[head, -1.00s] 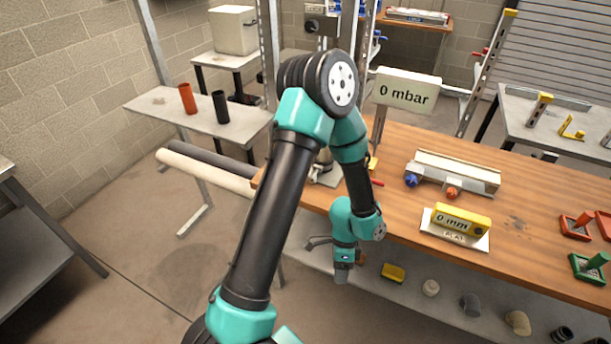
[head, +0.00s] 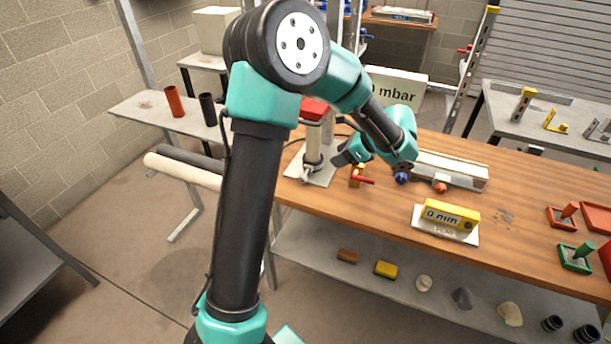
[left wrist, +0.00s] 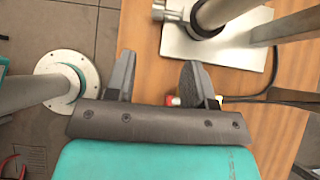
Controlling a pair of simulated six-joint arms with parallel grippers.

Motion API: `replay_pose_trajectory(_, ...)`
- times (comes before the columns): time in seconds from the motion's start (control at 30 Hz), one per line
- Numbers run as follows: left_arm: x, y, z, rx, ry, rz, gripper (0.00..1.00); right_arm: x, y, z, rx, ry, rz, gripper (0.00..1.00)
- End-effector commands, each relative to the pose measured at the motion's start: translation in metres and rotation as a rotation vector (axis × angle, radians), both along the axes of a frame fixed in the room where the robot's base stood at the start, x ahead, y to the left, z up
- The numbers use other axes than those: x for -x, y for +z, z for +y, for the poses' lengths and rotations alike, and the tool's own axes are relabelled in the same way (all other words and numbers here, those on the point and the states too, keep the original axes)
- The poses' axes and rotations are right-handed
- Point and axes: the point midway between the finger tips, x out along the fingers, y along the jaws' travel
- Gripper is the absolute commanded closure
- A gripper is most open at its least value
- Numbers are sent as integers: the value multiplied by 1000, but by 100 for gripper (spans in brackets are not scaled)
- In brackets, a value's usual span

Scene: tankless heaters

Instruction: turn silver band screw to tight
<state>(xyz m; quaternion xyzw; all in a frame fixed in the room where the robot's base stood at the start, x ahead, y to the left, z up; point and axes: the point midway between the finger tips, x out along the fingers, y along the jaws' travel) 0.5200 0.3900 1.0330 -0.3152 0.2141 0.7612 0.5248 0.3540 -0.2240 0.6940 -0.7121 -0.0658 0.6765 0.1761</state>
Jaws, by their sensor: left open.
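A pale upright pipe (head: 313,145) with a red top stands on a light base plate (head: 322,177) at the bench's left end. A small silver fitting, perhaps the band screw, shows low on the pipe (head: 307,174); in the left wrist view a silver screw-like piece (left wrist: 172,13) sticks out left at the pipe's foot. My left gripper (head: 345,155) is just right of the pipe. In the left wrist view its jaws (left wrist: 157,78) are apart and empty, short of the silver piece. My right gripper is out of view.
A small brass piece with a red handle (head: 358,177) stands close beneath the gripper. A metal fixture with blue and orange knobs (head: 450,170), a yellow "0 mm" gauge (head: 450,216) and a "0 mbar" sign (head: 405,88) are to the right. A dark cable (left wrist: 250,99) runs beside the plate.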

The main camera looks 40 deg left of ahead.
Motion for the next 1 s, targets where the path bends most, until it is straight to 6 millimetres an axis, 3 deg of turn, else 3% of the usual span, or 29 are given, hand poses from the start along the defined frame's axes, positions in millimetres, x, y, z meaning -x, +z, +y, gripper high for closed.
replay_pose_trajectory(0.47,4,-10,8,4,-1,4,51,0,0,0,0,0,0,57)
replay_pose_trajectory(1.0,26,-71,65,6,1,6,51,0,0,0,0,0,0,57)
